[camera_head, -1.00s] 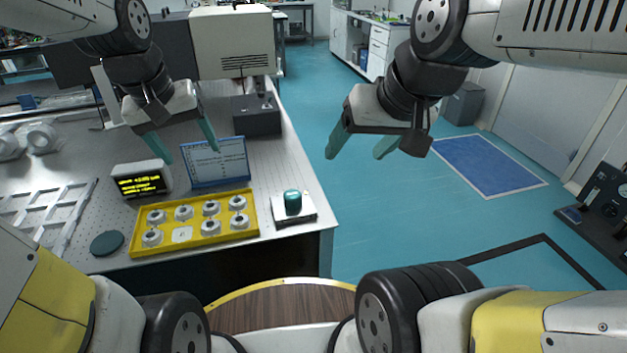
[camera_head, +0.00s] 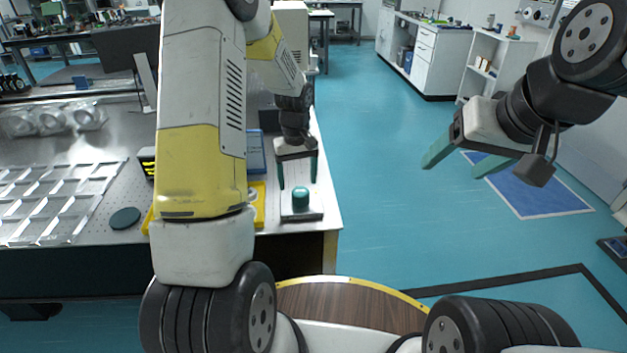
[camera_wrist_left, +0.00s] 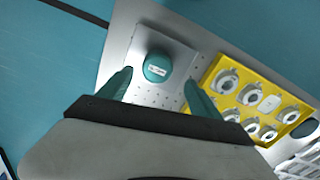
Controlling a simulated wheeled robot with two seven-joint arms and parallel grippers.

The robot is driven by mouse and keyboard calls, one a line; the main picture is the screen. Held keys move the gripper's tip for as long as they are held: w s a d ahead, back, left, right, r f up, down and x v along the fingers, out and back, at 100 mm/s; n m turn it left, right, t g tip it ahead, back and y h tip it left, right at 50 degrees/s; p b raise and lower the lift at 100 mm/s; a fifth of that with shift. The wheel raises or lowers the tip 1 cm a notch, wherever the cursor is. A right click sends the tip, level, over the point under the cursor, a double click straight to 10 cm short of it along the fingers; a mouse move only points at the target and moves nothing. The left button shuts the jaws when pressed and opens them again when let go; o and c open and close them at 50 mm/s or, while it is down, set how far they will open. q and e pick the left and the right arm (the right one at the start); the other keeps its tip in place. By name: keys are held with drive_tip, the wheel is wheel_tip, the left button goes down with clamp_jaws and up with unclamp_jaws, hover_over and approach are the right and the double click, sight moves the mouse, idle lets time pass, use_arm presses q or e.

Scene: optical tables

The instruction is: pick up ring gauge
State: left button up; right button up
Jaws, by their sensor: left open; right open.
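A teal cylinder (camera_head: 300,202) with a small white label on top stands on a pale square stand near the table's front right corner. In the left wrist view the teal cylinder (camera_wrist_left: 157,66) shows ahead of the fingers. Several pale ring-shaped parts (camera_wrist_left: 251,94) sit in a yellow tray (camera_wrist_left: 228,67) beside the stand. I cannot tell which piece is the ring gauge. My left gripper (camera_head: 298,183) points down, open and empty, above the teal cylinder. My right gripper (camera_head: 452,170) is open and empty over the floor at right. My left arm hides most of the tray in the head view.
A display box (camera_head: 148,163) and a blue-framed panel (camera_head: 256,152) stand behind the tray, partly hidden. A dark disc (camera_head: 125,218) and a pale rack (camera_head: 60,200) lie on the table at left.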

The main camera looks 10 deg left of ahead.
sight(301, 191)
use_arm(q)
drive_tip(key=f, duration=0.2)
drive_tip(key=d+f, duration=0.1)
drive_tip(key=f, duration=0.1)
drive_tip(key=shift+s, duration=0.15)
drive_tip(key=shift+f, duration=0.45)
clamp_jaws()
